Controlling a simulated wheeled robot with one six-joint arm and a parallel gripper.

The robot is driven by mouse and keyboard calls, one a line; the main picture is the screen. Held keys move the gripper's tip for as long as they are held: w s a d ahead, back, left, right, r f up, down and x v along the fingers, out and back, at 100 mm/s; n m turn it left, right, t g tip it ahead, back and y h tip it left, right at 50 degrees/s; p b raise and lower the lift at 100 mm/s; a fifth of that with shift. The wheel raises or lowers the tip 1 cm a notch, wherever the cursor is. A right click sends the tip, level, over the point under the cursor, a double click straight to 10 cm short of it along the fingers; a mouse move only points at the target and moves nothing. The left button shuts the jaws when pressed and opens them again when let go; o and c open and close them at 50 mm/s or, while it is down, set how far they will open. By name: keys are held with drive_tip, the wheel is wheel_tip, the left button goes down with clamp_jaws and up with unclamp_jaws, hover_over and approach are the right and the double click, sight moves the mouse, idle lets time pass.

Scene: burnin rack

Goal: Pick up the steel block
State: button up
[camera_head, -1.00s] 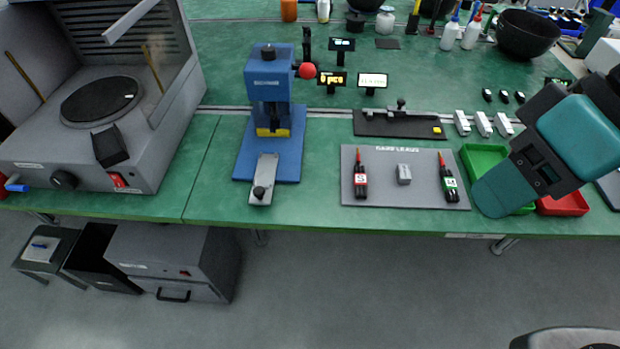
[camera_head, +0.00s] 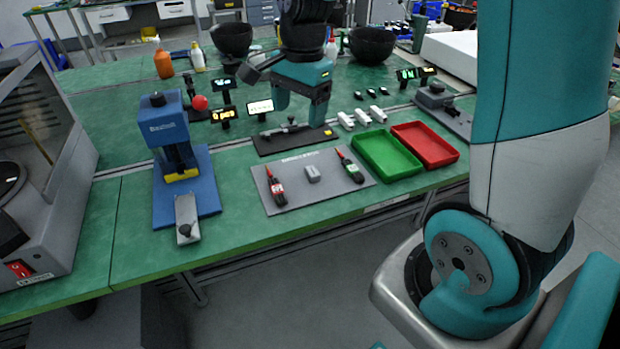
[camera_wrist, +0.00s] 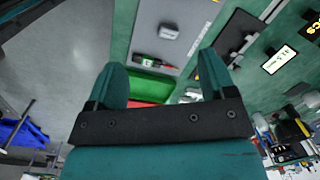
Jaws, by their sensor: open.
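The steel block (camera_head: 312,173) appears to be the small grey block lying on the grey mat (camera_head: 328,200), between a red-and-black lead (camera_head: 276,188) and a green-and-black lead (camera_head: 350,166). The block also shows in the wrist view (camera_wrist: 169,31), near the top, beyond my fingertips. My gripper (camera_head: 301,104) is open and empty, above the bench behind the mat, apart from the block. In the wrist view my gripper's two fingers (camera_wrist: 161,62) stand wide apart, with the green tray between them.
A green tray (camera_head: 388,172) and a red tray (camera_head: 447,161) stand right of the mat. A black fixture (camera_head: 272,144) and several pale blocks (camera_head: 363,117) lie behind it. A blue press (camera_head: 167,130) stands to the left, with a red ball knob (camera_head: 200,103).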

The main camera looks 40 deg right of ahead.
drive_tip(key=w+d+f+m, duration=0.3)
drive_tip(key=d+m, duration=0.3)
hover_over(314, 170)
drive_tip(key=shift+h, duration=0.3)
drive_tip(key=f, duration=1.1)
drive_tip(key=shift+s, duration=0.3)
drive_tip(key=shift+w+f+p, duration=0.15)
drive_tip(key=shift+f+p, duration=0.05)
drive_tip(key=shift+f, duration=1.35)
drive_tip(key=shift+w+f+p, duration=0.1)
drive_tip(key=shift+f+p, duration=0.05)
drive_tip(key=shift+f, duration=1.35)
drive_tip(key=c, duration=1.1)
